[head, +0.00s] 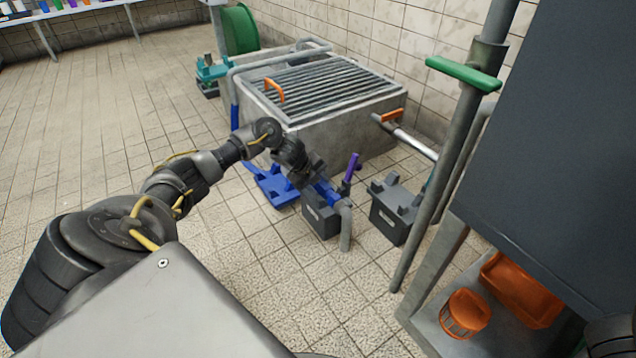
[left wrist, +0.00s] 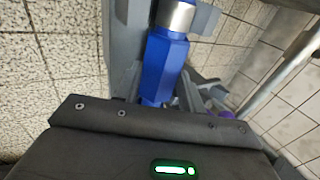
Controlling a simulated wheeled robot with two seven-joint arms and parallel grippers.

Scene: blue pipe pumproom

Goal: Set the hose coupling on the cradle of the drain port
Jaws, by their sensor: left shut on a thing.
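My left gripper (head: 312,180) is shut on the blue hose coupling (head: 327,193), just above a grey block (head: 318,222) on the floor. In the left wrist view the coupling (left wrist: 165,65) is a blue hexagonal body with a silver collar (left wrist: 177,14). A grey bent pipe (head: 345,222) stands at the coupling's right end, beside the grey block. The gripper hides much of the block's top, and I cannot tell whether the coupling touches the cradle there. A purple lever (head: 351,168) rises behind it. My right gripper is not in view.
A second grey block (head: 396,208) with upright prongs stands to the right. A blue stand (head: 273,186) lies left of the gripper. A grated concrete tank (head: 365,118) is behind. A grey post (head: 440,190) and a shelf with orange baskets (head: 521,290) are at right. Front floor is clear.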

